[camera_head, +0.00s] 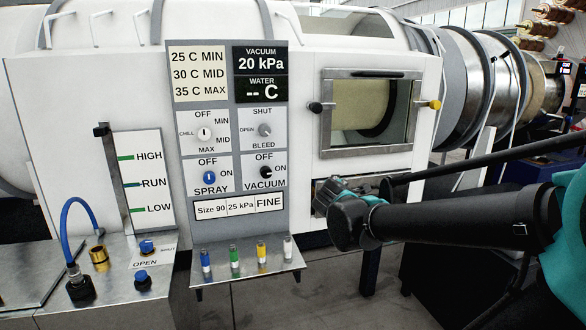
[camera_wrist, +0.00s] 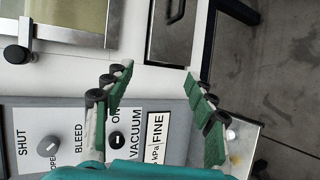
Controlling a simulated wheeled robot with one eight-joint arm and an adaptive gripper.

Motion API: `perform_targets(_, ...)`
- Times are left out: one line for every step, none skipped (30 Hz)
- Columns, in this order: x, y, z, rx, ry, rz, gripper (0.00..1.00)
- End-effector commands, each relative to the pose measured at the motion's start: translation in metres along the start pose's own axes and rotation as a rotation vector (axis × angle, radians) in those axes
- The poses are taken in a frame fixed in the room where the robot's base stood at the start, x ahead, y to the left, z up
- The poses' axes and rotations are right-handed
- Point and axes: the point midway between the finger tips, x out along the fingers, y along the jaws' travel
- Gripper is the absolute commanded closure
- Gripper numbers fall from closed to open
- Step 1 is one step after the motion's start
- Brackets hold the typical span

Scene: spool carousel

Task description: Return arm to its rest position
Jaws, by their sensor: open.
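My gripper (camera_wrist: 157,75) is open in the wrist view, with its green-padded fingers spread apart and nothing between them. Between and beyond the fingers are the white machine front and the lower part of the grey control panel (camera_wrist: 135,130). In the head view my arm (camera_head: 440,220) reaches in from the right edge, roughly level, and ends in front of the machine just right of the panel (camera_head: 238,120). The fingers are mostly hidden there by my wrist. Whether they touch the machine cannot be told.
A framed window (camera_head: 370,110) is above my wrist. A small shelf with several coloured pegs (camera_head: 248,262) juts out below the panel. A metal bench with a blue hose (camera_head: 75,225) stands at left. Grey floor (camera_head: 330,295) shows below.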

Motion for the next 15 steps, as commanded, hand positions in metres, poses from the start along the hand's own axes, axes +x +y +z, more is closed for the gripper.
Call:
perform_targets(0.001,-0.028,0.022,0.118,-0.043,-0.063,0.44)
perform_targets(0.0,-0.046,0.034,0.194,-0.067,-0.104,0.44)
perform_targets(-0.003,-0.07,0.047,0.296,-0.1,-0.158,0.44)
perform_targets(-0.005,-0.089,0.057,0.374,-0.126,-0.199,0.44)
perform_targets(-0.009,-0.107,0.065,0.452,-0.153,-0.24,0.44)
perform_targets(-0.015,-0.133,0.074,0.559,-0.189,-0.295,0.44)
perform_targets(-0.021,-0.152,0.081,0.639,-0.217,-0.337,0.44)
perform_targets(-0.027,-0.171,0.086,0.718,-0.245,-0.378,0.44)
perform_targets(-0.036,-0.195,0.091,0.82,-0.282,-0.433,0.44)
perform_targets(-0.043,-0.212,0.093,0.896,-0.309,-0.474,0.44)
perform_targets(-0.051,-0.229,0.094,0.968,-0.335,-0.512,0.44)
perform_targets(-0.061,-0.248,0.095,1.057,-0.368,-0.562,0.44)
perform_targets(-0.069,-0.261,0.094,1.119,-0.391,-0.596,0.44)
perform_targets(-0.076,-0.273,0.092,1.174,-0.412,-0.628,0.44)
perform_targets(-0.085,-0.286,0.09,1.24,-0.436,-0.667,0.44)
